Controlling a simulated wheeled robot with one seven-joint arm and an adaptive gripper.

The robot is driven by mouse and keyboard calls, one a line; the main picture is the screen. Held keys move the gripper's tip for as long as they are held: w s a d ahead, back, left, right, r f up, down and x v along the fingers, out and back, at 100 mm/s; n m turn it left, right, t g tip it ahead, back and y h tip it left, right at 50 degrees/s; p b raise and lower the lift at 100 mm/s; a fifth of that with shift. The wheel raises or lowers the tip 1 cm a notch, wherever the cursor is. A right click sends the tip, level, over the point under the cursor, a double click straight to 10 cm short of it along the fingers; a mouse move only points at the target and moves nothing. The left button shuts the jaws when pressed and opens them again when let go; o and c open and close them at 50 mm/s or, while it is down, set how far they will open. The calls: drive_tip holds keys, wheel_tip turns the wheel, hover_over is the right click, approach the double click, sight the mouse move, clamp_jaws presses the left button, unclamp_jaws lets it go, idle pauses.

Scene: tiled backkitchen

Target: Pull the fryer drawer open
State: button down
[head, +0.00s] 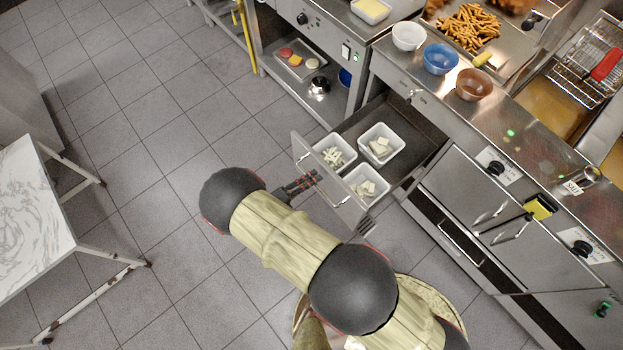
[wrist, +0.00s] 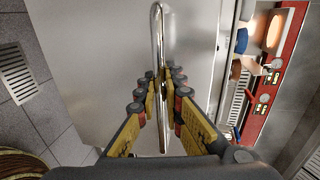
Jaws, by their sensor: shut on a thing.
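The fryer drawer (head: 405,127) is pulled out from the counter in the head view. It holds white tubs (head: 381,146) of pale food. Its front panel fills the middle of the wrist view (wrist: 110,50). My gripper (head: 308,181) is at the outer face of the drawer front. In the wrist view, my gripper's two fingers (wrist: 160,92) are on either side of the metal bar handle (wrist: 157,40) and shut on it.
A white-topped table (head: 35,215) stands at the left. The tiled floor (head: 150,130) between it and the counter is clear. Bowls (head: 440,58) and a tray of fries (head: 470,27) sit on the counter above the drawer. Closed cabinet doors (head: 465,185) are to the drawer's right.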

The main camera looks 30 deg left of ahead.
drive_tip(key=c, duration=2)
unclamp_jaws()
drive_tip(key=shift+o, duration=0.2)
